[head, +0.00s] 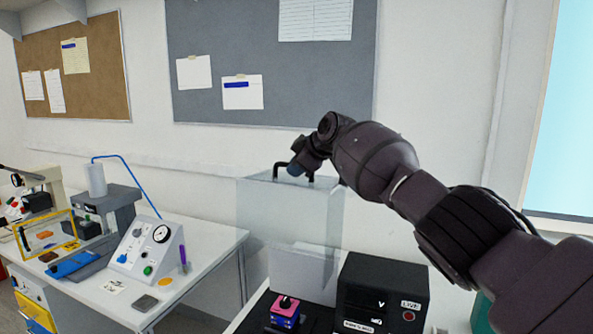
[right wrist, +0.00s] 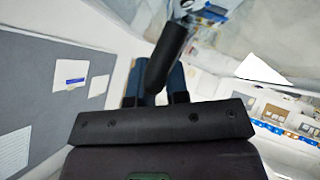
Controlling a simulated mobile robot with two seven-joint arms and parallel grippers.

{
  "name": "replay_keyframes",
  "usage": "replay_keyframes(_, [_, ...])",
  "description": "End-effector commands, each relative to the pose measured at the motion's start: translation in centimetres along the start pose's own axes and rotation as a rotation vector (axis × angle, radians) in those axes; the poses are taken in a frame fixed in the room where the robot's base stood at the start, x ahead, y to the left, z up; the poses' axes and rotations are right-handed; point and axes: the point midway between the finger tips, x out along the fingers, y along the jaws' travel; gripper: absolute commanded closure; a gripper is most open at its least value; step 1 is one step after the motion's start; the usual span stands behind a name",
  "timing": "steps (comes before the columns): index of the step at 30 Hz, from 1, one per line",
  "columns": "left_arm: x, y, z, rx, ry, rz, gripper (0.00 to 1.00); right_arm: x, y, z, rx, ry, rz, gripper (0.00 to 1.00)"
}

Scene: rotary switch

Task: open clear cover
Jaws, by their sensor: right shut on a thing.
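The clear cover (head: 290,218) is a see-through box with a black handle (head: 279,168) on its top edge. It stands raised behind and above the black unit, its upper edge high against the wall. My right gripper (head: 296,168) is shut on the handle, reaching in from the right. In the right wrist view, the blue fingers of my right gripper (right wrist: 156,82) close around the dark handle bar (right wrist: 170,52). A pink and blue rotary switch (head: 285,305) sits low in front, uncovered from this side. My left gripper is not in view.
A black unit (head: 372,290) with a red button stands right of the switch. A white panel (head: 301,275) stands behind it. On the left, a white table (head: 215,262) holds a gauge box (head: 150,247) and other equipment. Boards hang on the wall behind.

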Motion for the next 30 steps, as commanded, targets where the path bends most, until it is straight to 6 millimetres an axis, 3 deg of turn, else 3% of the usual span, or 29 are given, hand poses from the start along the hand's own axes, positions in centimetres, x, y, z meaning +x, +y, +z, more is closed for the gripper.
replay_keyframes(13, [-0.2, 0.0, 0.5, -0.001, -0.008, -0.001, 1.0, 0.1, -0.1, 0.1, -0.004, -0.004, -0.003, 1.0])
replay_keyframes(14, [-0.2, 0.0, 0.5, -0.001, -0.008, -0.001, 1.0, 0.1, -0.1, 0.1, -0.004, -0.004, -0.003, 0.83])
replay_keyframes(16, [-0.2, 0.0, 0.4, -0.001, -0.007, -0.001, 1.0, 0.1, -0.1, 0.1, -0.004, -0.004, -0.003, 0.75])
replay_keyframes(30, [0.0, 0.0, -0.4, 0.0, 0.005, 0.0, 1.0, -0.8, 0.1, 0.1, -0.001, -0.001, -0.002, 0.75])
